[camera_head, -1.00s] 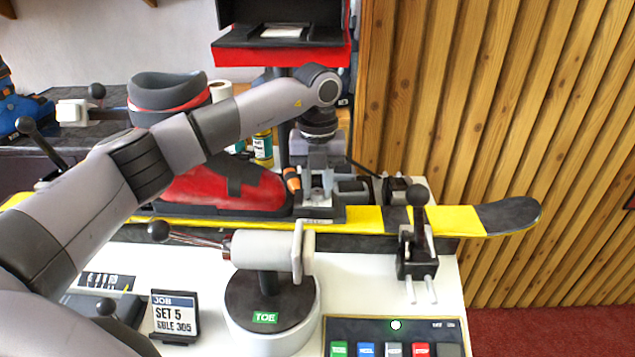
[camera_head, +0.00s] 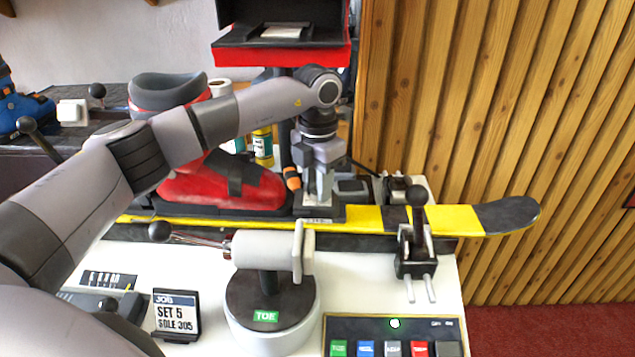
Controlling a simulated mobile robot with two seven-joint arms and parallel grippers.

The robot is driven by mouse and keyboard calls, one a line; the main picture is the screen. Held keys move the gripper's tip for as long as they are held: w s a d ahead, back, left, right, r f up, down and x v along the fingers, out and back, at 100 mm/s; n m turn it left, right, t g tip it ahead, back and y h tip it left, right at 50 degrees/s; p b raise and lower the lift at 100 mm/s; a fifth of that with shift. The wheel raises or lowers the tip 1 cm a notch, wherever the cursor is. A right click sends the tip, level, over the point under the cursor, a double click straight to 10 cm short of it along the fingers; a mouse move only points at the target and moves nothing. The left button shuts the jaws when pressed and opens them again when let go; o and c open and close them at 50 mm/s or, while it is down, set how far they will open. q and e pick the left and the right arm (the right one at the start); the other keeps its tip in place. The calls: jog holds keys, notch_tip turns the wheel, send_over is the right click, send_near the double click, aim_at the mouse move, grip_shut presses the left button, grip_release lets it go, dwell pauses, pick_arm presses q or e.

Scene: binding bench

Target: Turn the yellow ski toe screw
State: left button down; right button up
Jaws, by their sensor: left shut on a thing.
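The yellow ski (camera_head: 455,219) lies along the bench with its dark tip to the right. A red and black boot (camera_head: 215,187) stands on it, toe to the right. The toe piece (camera_head: 318,212) sits on the ski just ahead of the boot. My left gripper (camera_head: 318,196) points straight down over the toe piece, shut on what appears to be the toe screw there. The screw itself is hidden by the fingers. My right gripper is not in view.
A white gauge marked TOE (camera_head: 268,318) stands in front of the ski. A job card (camera_head: 176,316) reads SET 5, SOLE 305. A clamp with a black knob (camera_head: 416,240) is at the right.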

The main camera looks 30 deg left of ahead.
pick_arm(q)
jog(key=shift+r+m, duration=0.1)
jog(key=shift+m, duration=0.5)
jog(key=c, duration=0.8)
grip_release()
jog(key=shift+r+b, duration=0.45)
jog(key=shift+r, duration=3.15)
